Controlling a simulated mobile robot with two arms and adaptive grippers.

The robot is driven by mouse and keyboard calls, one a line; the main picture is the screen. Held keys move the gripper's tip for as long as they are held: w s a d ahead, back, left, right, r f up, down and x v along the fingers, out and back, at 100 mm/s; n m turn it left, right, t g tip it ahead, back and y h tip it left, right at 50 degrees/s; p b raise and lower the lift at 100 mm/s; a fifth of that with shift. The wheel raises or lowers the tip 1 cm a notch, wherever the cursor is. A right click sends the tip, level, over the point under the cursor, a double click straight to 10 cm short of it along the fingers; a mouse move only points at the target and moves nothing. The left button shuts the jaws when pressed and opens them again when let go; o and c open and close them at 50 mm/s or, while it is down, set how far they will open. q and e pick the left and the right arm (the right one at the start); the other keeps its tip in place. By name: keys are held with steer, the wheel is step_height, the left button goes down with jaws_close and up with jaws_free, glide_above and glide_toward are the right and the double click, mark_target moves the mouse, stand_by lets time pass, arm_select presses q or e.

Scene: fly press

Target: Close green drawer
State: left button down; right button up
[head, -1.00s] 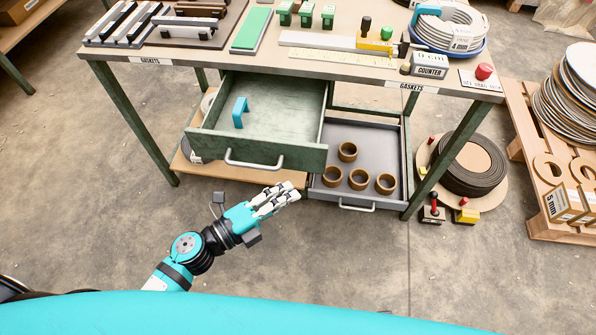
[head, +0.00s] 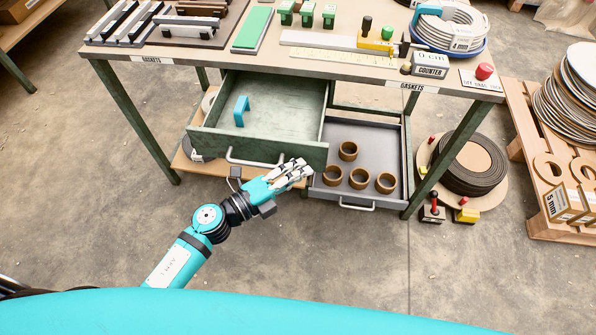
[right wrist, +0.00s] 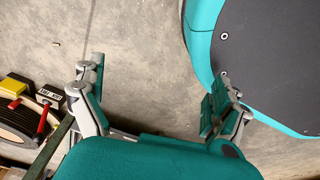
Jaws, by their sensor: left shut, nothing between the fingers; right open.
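The green drawer (head: 215,142) is pulled out under the workbench, on the left in the head view. Its front has a pale bar handle, and a small teal bracket-shaped piece (head: 241,111) lies inside. My left gripper (head: 304,170) is shut and empty. It is at the right part of the green drawer's front, right of the handle, overlapping the lower front edge in the picture; I cannot tell whether it touches. My right gripper (right wrist: 155,95) is open and empty in the right wrist view, above the concrete floor.
A grey drawer (head: 393,150) with several brown rings stands open to the right, lower down. The bench top (head: 262,62) carries a counter, gauges and blocks. A coil (head: 470,165) lies on the floor by the right leg. The floor in front is clear.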

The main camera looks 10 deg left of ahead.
mark_target(311, 111)
arm_select(q)
steer(key=w, duration=0.8)
steer(key=shift+w+d, duration=0.1)
steer(key=shift+w, duration=0.2)
steer(key=w+b, duration=0.1)
steer(key=w, duration=0.5)
steer(key=shift+w+d+f+b, duration=0.1)
steer(key=shift+d+b, duration=0.05)
steer(key=shift+b, duration=0.25)
steer(key=w+b, duration=0.2)
steer(key=w, duration=0.3)
steer(key=shift+w+d, duration=0.1)
steer(key=shift+w, duration=0.35)
steer(key=shift+w+r, duration=0.15)
steer(key=shift+r, duration=0.1)
arm_select(e)
steer(key=w+a+r, duration=0.1)
steer(key=w+r, duration=0.6)
steer(key=r, duration=0.4)
steer(key=shift+t, duration=0.4)
arm_select(q)
steer(key=shift+f, duration=0.1)
arm_select(e)
steer(key=shift+s, duration=0.1)
